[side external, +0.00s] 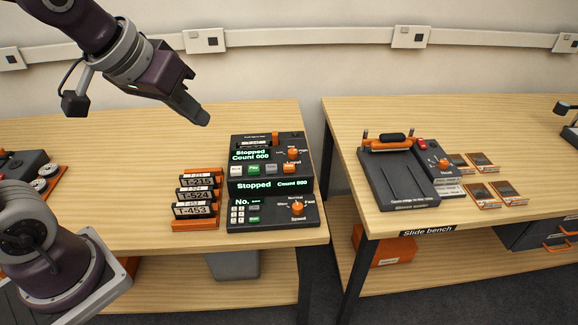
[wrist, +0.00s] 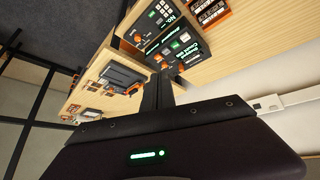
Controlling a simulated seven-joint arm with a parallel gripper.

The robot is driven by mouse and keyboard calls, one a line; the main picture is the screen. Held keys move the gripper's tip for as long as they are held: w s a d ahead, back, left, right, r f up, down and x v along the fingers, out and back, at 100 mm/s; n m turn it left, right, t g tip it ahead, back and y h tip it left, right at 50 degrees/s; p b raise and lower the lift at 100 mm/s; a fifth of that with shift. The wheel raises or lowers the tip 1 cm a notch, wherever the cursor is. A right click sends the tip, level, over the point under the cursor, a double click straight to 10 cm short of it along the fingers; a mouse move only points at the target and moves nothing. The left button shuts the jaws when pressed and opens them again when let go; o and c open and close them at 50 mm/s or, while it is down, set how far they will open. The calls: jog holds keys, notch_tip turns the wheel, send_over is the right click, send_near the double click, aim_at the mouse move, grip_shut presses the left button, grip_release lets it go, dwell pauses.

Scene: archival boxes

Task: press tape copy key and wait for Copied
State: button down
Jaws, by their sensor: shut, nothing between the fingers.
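The tape copier (side external: 268,180) is a dark machine standing at the right end of the left bench. Its lit displays read "Stopped" and "Count 000", with a lower one reading "No." and dashes. A row of small keys (side external: 254,169) in grey, green, white and orange sits below the upper display; their labels are too small to read. The copier also shows in the wrist view (wrist: 172,45), turned on its side. My gripper (side external: 203,118) is shut and empty, up in the air to the left of and above the copier, touching nothing.
An orange rack (side external: 195,225) of tapes labelled T-215, T-524 and T-453 stands just left of the copier. The slide bench (side external: 450,205) on the right, past a gap, holds a dark slide device (side external: 395,180) and several slides. Bare wood lies left of the rack.

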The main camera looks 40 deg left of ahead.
jog(key=w+f+n, duration=0.2)
jog(key=w+f, duration=0.3)
jog(key=w, duration=0.8)
jog(key=n+t, duration=0.2)
jog(key=n, duration=0.2)
send_over(286, 168)
notch_tip(286, 168, down, 9)
jog(key=shift+f+h, duration=0.2)
jog(key=shift+h, duration=0.2)
jog(key=shift+f, duration=4.4)
jog(key=shift+f, duration=0.1)
jog(key=shift+f, duration=0.3)
jog(key=shift+f, duration=0.45)
jog(key=shift+r, duration=0.85)
